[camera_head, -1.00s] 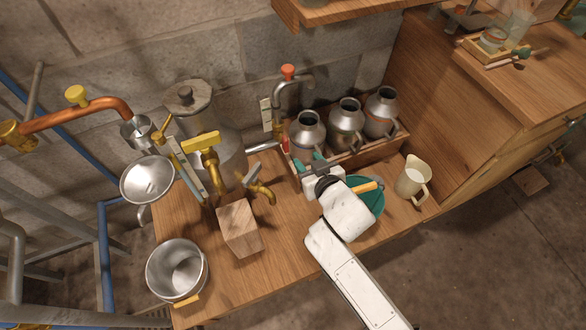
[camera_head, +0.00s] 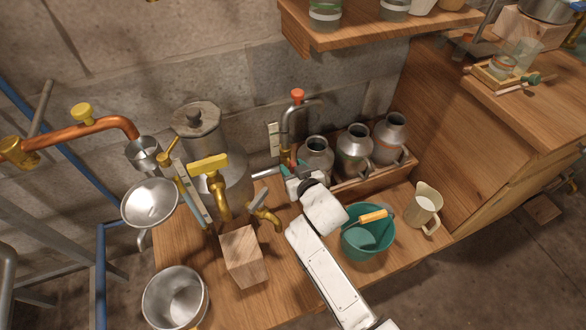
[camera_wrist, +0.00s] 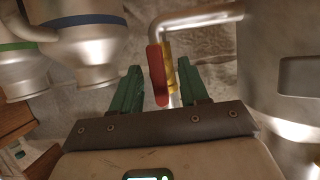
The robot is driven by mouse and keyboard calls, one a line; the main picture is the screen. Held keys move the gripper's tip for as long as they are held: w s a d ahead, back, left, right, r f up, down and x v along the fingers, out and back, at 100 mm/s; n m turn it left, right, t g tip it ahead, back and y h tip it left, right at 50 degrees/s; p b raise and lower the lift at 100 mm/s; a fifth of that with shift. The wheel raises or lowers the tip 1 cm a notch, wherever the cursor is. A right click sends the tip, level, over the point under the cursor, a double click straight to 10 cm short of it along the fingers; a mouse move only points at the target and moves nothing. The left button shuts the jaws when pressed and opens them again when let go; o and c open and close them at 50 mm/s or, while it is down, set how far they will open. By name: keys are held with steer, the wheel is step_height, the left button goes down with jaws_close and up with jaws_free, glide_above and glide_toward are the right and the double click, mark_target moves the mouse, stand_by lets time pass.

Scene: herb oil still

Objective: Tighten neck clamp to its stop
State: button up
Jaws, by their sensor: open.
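My gripper (camera_head: 292,168) is open in front of the bent steel pipe, left of the metal cans. In the wrist view, its green fingers (camera_wrist: 159,70) stand either side of a red lever (camera_wrist: 156,76) on a brass valve (camera_wrist: 170,68); I see no grip on it. I cannot tell for sure which part is the neck clamp. A small yellow handle (camera_head: 168,151) sits near the steel cup (camera_head: 143,152), at the end of the copper pipe (camera_head: 95,122). The grey lidded still (camera_head: 200,130) stands behind a brass tap with a yellow handle (camera_head: 208,165).
Several metal cans (camera_head: 356,143) stand in a wooden crate (camera_head: 408,163) to the right. A teal bucket (camera_head: 368,243), a cream jug (camera_head: 424,206), a wooden block (camera_head: 242,258) and a steel pot (camera_head: 176,298) stand around. A shelf (camera_head: 370,30) overhangs at the top.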

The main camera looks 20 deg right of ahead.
steer(key=shift+w, duration=0.2)
jaws_close()
steer(key=shift+r+m+y+p, duration=0.15)
steer(key=shift+m+y+p, duration=0.25)
steer(key=shift+p, duration=0.8)
steer(key=shift+d+m+p, duration=0.15)
steer(key=shift+m+p, duration=0.35)
steer(key=shift+p, duration=0.5)
steer(key=shift+f+m+y+p, duration=0.2)
steer(key=shift+m+y+p, duration=0.1)
steer(key=shift+y, duration=0.1)
steer(key=shift+f, duration=0.1)
